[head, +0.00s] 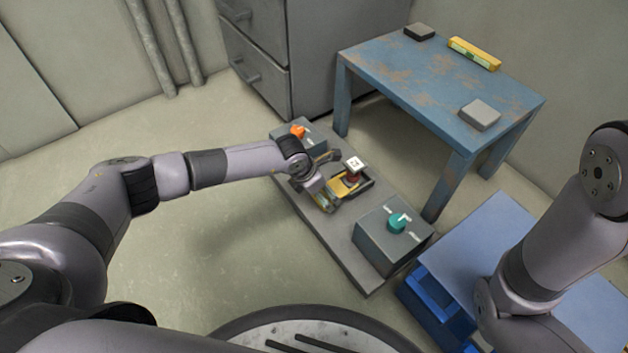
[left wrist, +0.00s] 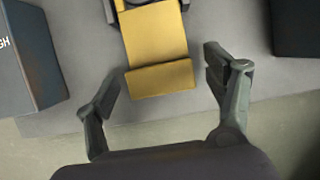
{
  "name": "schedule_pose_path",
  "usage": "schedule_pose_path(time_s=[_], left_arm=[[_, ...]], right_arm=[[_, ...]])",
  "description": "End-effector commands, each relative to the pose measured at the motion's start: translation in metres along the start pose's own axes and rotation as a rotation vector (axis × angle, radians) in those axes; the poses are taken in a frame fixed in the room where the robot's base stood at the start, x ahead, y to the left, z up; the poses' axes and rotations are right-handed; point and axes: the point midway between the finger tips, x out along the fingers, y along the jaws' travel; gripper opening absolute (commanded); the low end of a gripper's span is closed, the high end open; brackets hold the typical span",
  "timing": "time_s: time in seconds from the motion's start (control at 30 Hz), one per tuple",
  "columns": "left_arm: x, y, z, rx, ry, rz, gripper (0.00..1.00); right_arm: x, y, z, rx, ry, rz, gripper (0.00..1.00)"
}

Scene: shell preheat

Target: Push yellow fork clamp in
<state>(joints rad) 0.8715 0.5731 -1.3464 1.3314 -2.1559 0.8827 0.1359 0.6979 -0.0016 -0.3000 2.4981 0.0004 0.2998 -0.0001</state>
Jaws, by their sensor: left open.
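The yellow fork clamp (head: 348,187) sits on the grey base plate between two grey boxes. In the left wrist view the yellow clamp (left wrist: 159,62) is a flat yellow bar whose squared end points toward my left gripper (left wrist: 161,82). The two fingers stand apart, one on each side of that end, with gaps on both sides. My left gripper (head: 330,178) is open over the near side of the clamp and partly hides it in the head view.
A grey box with a teal knob (head: 398,222) and a box with an orange knob (head: 298,131) stand at either end of the plate (head: 330,238). A blue table (head: 430,85) is behind. A blue crate (head: 436,305) is at the lower right.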

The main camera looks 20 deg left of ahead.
Motion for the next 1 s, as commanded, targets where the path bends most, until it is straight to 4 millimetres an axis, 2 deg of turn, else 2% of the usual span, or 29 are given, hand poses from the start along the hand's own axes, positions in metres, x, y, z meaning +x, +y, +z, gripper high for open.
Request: schedule_pose_path(time_s=[0.3,0.5,0.7,1.0], left_arm=[[-0.063,0.002,0.000,0.001,-0.002,0.003,0.77],[-0.094,0.001,0.001,0.001,-0.002,0.002,0.77],[-0.105,0.000,0.000,0.001,-0.001,0.002,0.77],[-0.105,0.000,0.000,0.001,-0.001,0.002,0.77]], right_arm=[[0.001,0.000,-0.001,-0.001,0.003,-0.002,0.63],[0.001,0.000,-0.001,-0.001,0.003,-0.002,0.63],[0.001,0.000,-0.001,-0.001,0.004,-0.002,0.63],[0.001,0.000,-0.002,-0.001,0.004,-0.003,0.63]])
